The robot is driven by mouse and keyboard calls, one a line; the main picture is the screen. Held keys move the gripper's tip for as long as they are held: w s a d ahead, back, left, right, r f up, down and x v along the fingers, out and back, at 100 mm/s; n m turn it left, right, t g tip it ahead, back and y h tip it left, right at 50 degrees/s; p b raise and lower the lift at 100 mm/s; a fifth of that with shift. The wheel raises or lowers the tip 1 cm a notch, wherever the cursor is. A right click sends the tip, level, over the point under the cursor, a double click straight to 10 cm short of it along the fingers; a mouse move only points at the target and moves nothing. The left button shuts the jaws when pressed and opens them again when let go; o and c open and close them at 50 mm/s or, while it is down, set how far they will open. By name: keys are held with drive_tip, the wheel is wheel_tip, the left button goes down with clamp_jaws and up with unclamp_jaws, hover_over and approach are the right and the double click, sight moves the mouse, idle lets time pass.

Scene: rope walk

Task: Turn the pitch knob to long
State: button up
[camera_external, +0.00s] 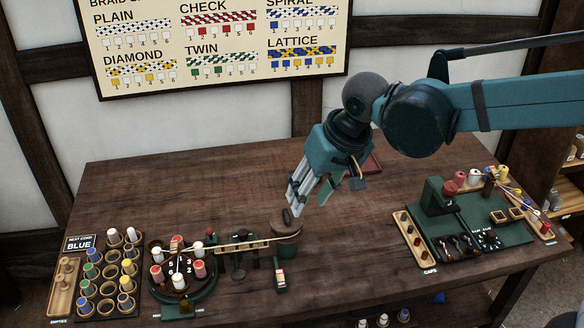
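My gripper (338,188) hangs over the middle of the table with its fingers pointing down. Its fingers look spread, with a visible gap, and nothing shows between them. I cannot tell whether the gripper touches that piece. A small green stand (280,275) with a pale label plate is in front of the drum. The round braiding head (181,272) with red and white bobbins is at left. The pitch knob and its lettering are too small to identify.
A rack of bobbins (107,283) and a sign reading BLUE (79,244) stand at the far left. A green station (470,225) with a caps tray (413,240) is at right. A braid chart (215,40) hangs behind. The table between drum and green station is clear.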

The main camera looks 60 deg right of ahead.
drive_tip(key=w+d+f+m+g, duration=0.1)
drive_tip(key=w+f+m, duration=0.2)
drive_tip(key=w, duration=0.5)
drive_tip(key=m+g, duration=0.3)
drive_tip(key=m, duration=0.3)
approach(242, 233)
drive_tip(key=shift+d, duration=0.1)
drive_tip(key=shift+w+f+m, duration=0.2)
drive_tip(key=shift+f+m, duration=0.1)
drive_tip(key=shift+f, duration=0.15)
drive_tip(key=shift+f, duration=0.15)
drive_tip(key=shift+s+f, duration=0.1)
drive_tip(key=shift+f, duration=3.65)
drive_tip(key=shift+c, duration=0.5)
